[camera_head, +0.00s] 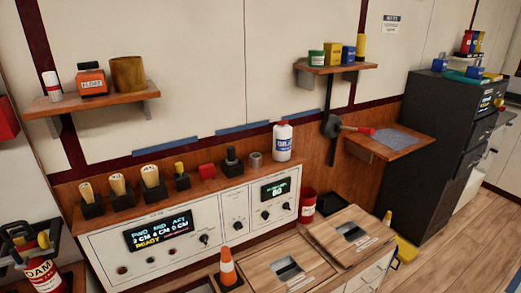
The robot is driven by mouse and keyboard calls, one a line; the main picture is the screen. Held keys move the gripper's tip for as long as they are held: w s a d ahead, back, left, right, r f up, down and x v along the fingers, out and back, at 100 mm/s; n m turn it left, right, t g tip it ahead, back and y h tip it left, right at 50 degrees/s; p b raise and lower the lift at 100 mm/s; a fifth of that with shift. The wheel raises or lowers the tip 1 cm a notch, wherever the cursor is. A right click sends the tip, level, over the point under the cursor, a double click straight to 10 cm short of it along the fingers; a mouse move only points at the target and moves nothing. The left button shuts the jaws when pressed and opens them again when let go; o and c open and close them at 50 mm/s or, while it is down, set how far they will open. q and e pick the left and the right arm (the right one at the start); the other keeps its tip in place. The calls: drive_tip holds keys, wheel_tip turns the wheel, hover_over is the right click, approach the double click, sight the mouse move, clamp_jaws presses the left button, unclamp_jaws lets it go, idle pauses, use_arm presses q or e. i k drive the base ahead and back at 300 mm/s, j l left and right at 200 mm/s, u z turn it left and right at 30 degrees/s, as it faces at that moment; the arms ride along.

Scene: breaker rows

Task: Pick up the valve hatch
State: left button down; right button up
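Two wooden hatch-like panels with dark recessed slots lie on top of the low white cabinet at the bottom centre. The nearer panel (265,262) is beside the orange cone, and the farther panel (330,228) is to its right. Both look closed. Their small labels are too blurred to read, so I cannot tell which, if either, is the valve hatch. I can make out neither of my grippers in the head view.
A control console (215,228) carries stamps, a white bottle (283,142) and small items on its ledge. An orange cone (228,270) and a red can (307,206) stand near the panels. A red foam container (42,275) is at lower left. Wooden floor is free at right.

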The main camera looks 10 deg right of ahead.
sight(350, 233)
drive_tip(key=i+l+u, duration=0.1)
drive_tip(key=l, duration=0.35)
drive_tip(key=i+l+u, duration=0.1)
drive_tip(key=l, duration=0.35)
drive_tip(key=l+u, duration=0.1)
drive_tip(key=l, duration=0.35)
drive_tip(key=i, duration=0.05)
